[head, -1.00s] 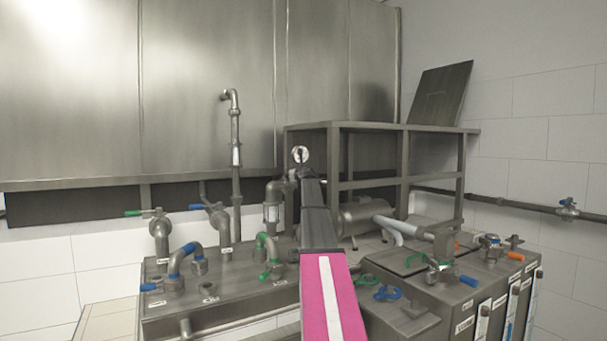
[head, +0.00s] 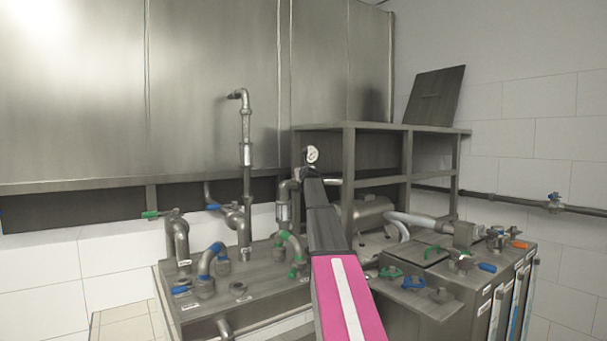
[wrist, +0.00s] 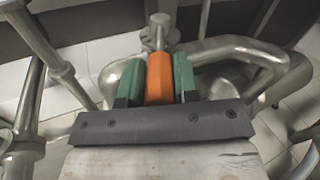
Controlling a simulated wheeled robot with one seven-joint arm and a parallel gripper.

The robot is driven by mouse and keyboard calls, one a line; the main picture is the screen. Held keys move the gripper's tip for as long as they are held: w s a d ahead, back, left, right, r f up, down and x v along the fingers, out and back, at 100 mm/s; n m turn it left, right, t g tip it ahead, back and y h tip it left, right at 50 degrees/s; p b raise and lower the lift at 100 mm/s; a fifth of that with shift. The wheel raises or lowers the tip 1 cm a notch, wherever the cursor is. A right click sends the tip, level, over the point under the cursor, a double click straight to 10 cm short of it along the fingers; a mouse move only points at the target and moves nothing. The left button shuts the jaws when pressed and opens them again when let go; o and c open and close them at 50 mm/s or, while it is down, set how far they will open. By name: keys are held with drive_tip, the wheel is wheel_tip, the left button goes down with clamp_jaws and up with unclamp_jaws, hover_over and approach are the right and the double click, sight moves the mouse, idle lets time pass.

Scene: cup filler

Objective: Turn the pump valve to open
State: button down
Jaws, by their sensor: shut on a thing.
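In the wrist view, the orange valve handle (wrist: 160,80) sits between the two green-padded fingers of my gripper (wrist: 160,75). Both fingers lie against its sides, so the gripper is shut on it. A short metal stem (wrist: 159,33) shows just beyond the handle, with rounded metal pump or pipe bodies around it. In the head view, my magenta and dark arm reaches toward the frame under the shelf. It hides the gripper and the gripped handle there. How far the valve is turned I cannot tell.
A metal frame (head: 378,128) stands behind the arm, with a round gauge (head: 312,153) by the arm's far end. Pipes with blue and green handles (head: 213,258) stand at left. A tank top with several coloured valves (head: 440,296) lies close at right.

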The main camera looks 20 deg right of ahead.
drive_tip(key=c, duration=0.9)
unclamp_jaws()
drive_tip(key=shift+o, duration=0.2)
drive_tip(key=shift+s, duration=0.15)
drive_tip(key=s+a, duration=0.1)
drive_tip(key=s, duration=0.9)
drive_tip(key=shift+s+a, duration=0.15)
drive_tip(key=shift+s, duration=0.1)
